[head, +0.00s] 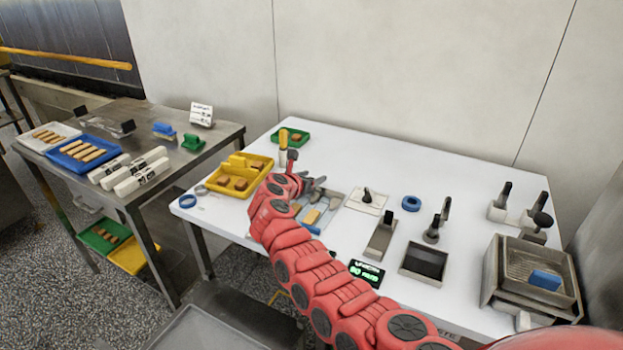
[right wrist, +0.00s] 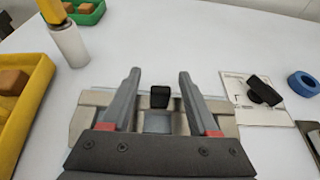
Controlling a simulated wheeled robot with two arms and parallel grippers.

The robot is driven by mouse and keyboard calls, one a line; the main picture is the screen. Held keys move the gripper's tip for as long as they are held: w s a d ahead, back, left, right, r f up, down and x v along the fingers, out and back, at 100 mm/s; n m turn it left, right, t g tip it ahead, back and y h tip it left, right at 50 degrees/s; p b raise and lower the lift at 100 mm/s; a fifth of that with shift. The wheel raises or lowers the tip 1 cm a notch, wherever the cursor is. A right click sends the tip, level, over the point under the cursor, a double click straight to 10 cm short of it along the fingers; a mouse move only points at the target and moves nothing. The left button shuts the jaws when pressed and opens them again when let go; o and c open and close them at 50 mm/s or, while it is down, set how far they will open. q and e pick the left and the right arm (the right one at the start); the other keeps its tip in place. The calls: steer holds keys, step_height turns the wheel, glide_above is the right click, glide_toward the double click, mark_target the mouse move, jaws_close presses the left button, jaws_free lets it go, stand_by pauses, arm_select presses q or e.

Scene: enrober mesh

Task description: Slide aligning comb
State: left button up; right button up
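A shallow metal tray (head: 331,205) lies on the white table, with a tan bar (head: 312,216) and a blue piece (head: 310,228) at its near end. My right gripper (head: 314,183) is over the tray's far left part. In the right wrist view its two grey fingers (right wrist: 157,88) are apart. A black upright knob (right wrist: 160,97) shows between them, apart from both fingers. It may be the aligning comb's handle; the part below it is mostly hidden by my gripper, so I cannot tell. My left gripper is not in view.
A yellow tray (head: 262,163) with brown pieces and a white-and-yellow bottle (head: 283,145) stand left of the gripper. Right are a white plate with a black knob (head: 367,196), a blue ring (head: 411,203) and metal tools. The back middle of the table is clear.

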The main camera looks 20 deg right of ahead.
steer(key=shift+s, duration=0.1)
steer(key=shift+s+a, duration=0.3)
steer(key=shift+a, duration=0.2)
steer(key=v, duration=0.5)
steer(key=b+v, duration=0.1)
steer(key=v, duration=1)
steer(key=shift+s+r+b, duration=0.1)
steer(key=shift+r+b, duration=0.25)
